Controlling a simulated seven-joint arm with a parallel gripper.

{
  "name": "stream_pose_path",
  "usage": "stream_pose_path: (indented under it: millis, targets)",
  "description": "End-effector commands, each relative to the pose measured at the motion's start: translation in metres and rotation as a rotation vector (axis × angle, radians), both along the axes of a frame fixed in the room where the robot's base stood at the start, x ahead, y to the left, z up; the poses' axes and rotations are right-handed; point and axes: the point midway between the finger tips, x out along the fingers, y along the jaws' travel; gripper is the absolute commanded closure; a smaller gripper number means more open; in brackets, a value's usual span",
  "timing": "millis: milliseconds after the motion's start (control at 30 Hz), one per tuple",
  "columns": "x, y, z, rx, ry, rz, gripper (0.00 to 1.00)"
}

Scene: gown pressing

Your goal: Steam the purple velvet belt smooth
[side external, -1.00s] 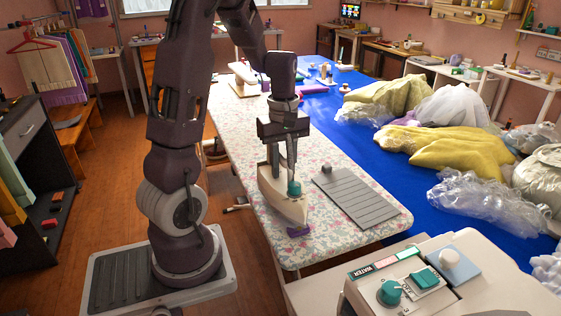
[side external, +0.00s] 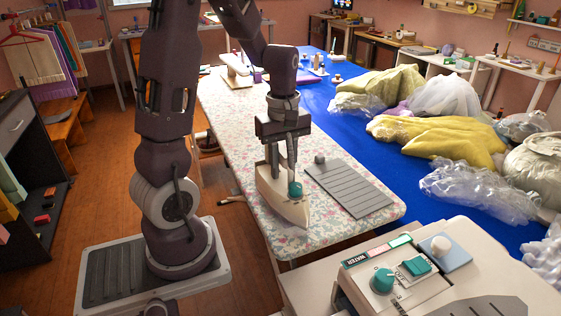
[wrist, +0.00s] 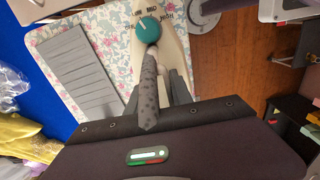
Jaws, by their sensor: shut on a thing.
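My gripper (side external: 283,158) is shut on a cream steam iron (side external: 283,203) with a teal dial (side external: 295,189). The iron stands low over the near end of the floral pressing board (side external: 335,222), its pointed tip toward the near edge; I cannot tell whether its sole touches the cloth. In the wrist view the iron's dial (wrist: 148,30) shows beyond a speckled grey handle (wrist: 149,92). I cannot make out the purple velvet belt near the iron in either current view; the iron may cover it.
A grey ribbed pad (side external: 350,190) lies on the board, right of the iron. A machine with a WATER label and teal knobs (side external: 383,281) stands at the near right. A blue table (side external: 375,170) holds yellow garments (side external: 440,138) and clear plastic (side external: 478,185). The board's middle is clear.

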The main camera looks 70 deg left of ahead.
Motion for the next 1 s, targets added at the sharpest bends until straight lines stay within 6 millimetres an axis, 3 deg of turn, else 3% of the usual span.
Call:
stream_pose_path:
  millis: [400, 800, 1000]
  targets:
    - [0.0, -0.01, 0.002, 0.001, -0.003, 0.0, 1.0]
    - [0.001, -0.01, 0.064, 0.002, -0.005, 0.0, 1.0]
    - [0.0, -0.01, 0.071, 0.001, -0.003, 0.0, 1.0]
